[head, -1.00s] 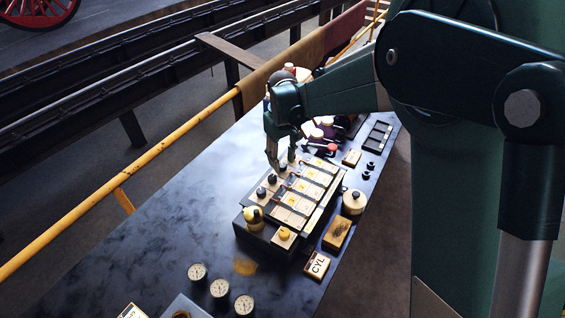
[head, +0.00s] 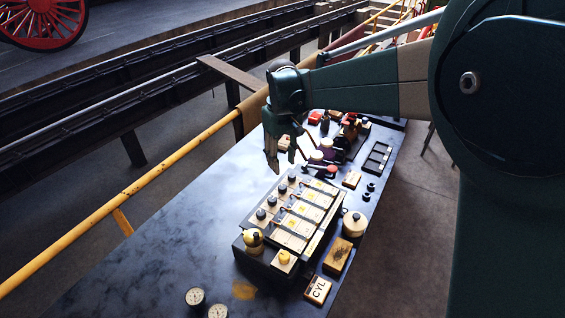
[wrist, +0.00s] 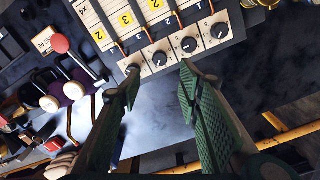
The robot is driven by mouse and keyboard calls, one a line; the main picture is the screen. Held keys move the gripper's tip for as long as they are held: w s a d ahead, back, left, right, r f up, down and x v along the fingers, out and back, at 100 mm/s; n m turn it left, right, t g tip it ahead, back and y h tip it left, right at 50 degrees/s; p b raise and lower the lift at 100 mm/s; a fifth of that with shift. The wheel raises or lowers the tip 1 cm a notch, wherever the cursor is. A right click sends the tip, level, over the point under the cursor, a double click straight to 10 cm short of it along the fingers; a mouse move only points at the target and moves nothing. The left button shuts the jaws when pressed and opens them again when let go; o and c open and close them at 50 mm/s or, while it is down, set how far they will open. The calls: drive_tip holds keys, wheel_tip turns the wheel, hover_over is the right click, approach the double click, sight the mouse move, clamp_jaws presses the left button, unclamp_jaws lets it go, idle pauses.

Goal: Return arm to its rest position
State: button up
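My gripper (head: 283,158) hangs from my arm above the far left part of the dark bench (head: 150,228), past the far end of the box with numbered slots (head: 296,219). In the wrist view my gripper (wrist: 160,78) shows two green, ridged fingers spread apart. Nothing is held between them. The row of black knobs on the numbered box (wrist: 175,52) lies beyond the fingertips, which appear apart from it.
A yellow rail (head: 170,140) runs along the bench's left edge. Round gauges (head: 195,297), a CYL box (head: 318,289), a brush (head: 337,260), a round tin (head: 354,224) and a black tray (head: 377,158) surround the numbered box. The bench's left side is largely clear.

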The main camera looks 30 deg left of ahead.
drive_tip(key=shift+d, duration=0.1)
idle(0.4)
drive_tip(key=d+r+m+t+b, duration=0.1)
drive_tip(key=d+r+m, duration=0.15)
drive_tip(key=d, duration=0.95)
drive_tip(key=s+d+r+m+t+y+b, duration=0.15)
drive_tip(key=d+r, duration=0.25)
drive_tip(key=d, duration=0.8)
drive_tip(key=d+r+m+t, duration=0.1)
drive_tip(key=d+r+m, duration=0.15)
drive_tip(key=d, duration=0.85)
drive_tip(key=s+d+f+m+t, duration=0.1)
drive_tip(key=s+d+f+m, duration=0.1)
drive_tip(key=s+d, duration=0.3)
drive_tip(key=s+d+f+m+t+h+b, duration=0.1)
drive_tip(key=s+d, duration=0.5)
drive_tip(key=d, duration=0.6)
drive_tip(key=s+d+f+m+t+b, duration=0.1)
drive_tip(key=s+d+f+m, duration=0.2)
drive_tip(key=s+d, duration=0.3)
drive_tip(key=d, duration=0.3)
drive_tip(key=shift+f+t, duration=0.15)
drive_tip(key=shift+t, duration=0.2)
drive_tip(key=shift+d+h, duration=0.1)
drive_tip(key=shift+h, duration=0.15)
